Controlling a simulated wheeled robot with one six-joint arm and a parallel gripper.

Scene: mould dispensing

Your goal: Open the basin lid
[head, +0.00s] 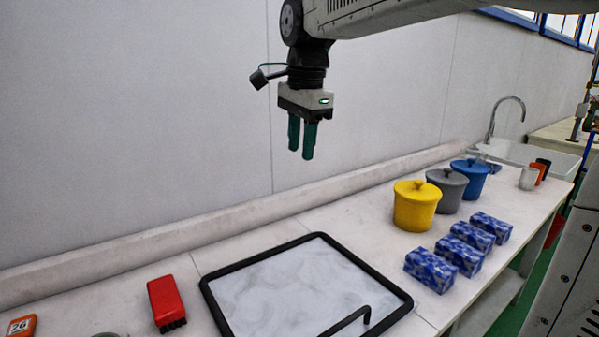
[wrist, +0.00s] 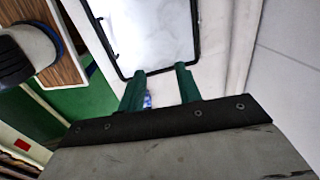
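A flat pale panel with a marbled surface and a black frame (head: 228,311) lies on the white bench at the lower middle of the head view. A bent black bar (head: 345,322) that looks like a handle stands at its near right side. I cannot tell for sure whether this panel is the basin lid. The panel's black frame also shows at the top of the wrist view (wrist: 191,60). My gripper (head: 300,154) hangs fingers down, high above the bench and beyond the panel. Its two green fingers (wrist: 160,70) are apart with nothing between them.
Yellow (head: 415,210), grey (head: 447,192) and blue (head: 468,181) lidded pots stand at the right, behind several blue patterned boxes (head: 431,270). A red brush (head: 165,300) lies left of the panel. A sink with a tap (head: 492,125) is at the far right. A wall runs behind the bench.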

